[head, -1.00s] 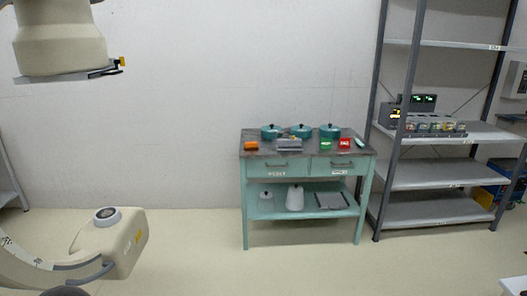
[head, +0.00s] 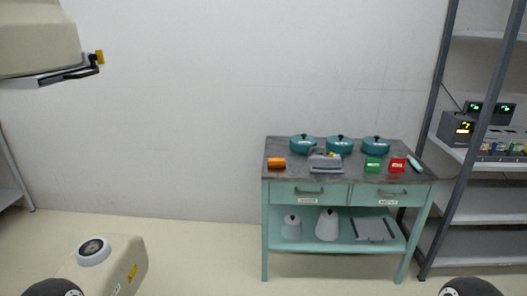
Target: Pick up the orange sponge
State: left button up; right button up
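The cart stands against the back wall, some distance ahead of me. Two dark rounded shapes at the bottom edge, one left and one right, look like parts of my own arms. No gripper fingers show, and nothing touches the sponge.
Several teal pots, a grey device (head: 325,162), a green box (head: 373,164) and a red box (head: 397,165) share the cart top. A metal shelf (head: 445,150) stands close on the right. A beige machine (head: 110,268) is at the lower left. Open floor lies ahead.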

aim_at(272, 163)
jog(key=u, duration=0.15)
jog(key=i, duration=2.5)
jog(key=u, duration=0.2)
